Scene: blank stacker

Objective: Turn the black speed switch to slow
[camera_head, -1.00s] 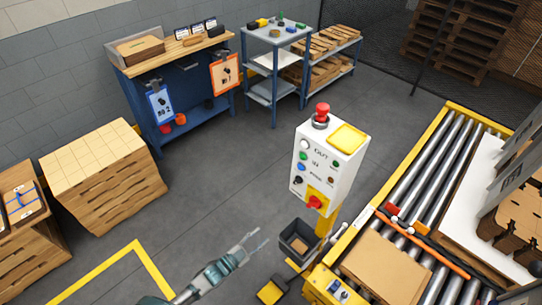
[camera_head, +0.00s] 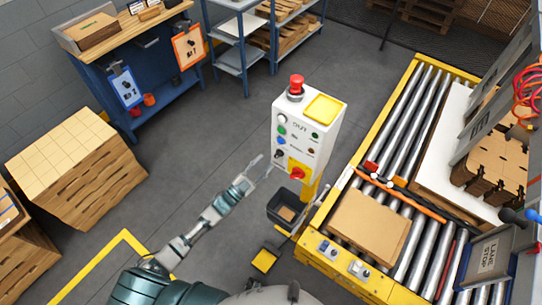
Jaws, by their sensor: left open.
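The white control box (camera_head: 311,136) stands on a yellow post in the middle of the head view. The small black switch (camera_head: 280,154) is low on the left of its front face, beside a red knob on a yellow plate (camera_head: 297,172). I cannot read which way the switch points. My left gripper (camera_head: 268,165) is open and empty, with its fingertips just left of and slightly below the black switch. Whether a finger touches the switch cannot be told. My right gripper is not in view.
A red mushroom button (camera_head: 295,86) tops the box. A dark bin (camera_head: 286,209) hangs below it. The roller conveyor (camera_head: 400,130) with a cardboard sheet (camera_head: 369,228) lies to the right. A wooden block stack (camera_head: 75,165) stands left, with open grey floor between.

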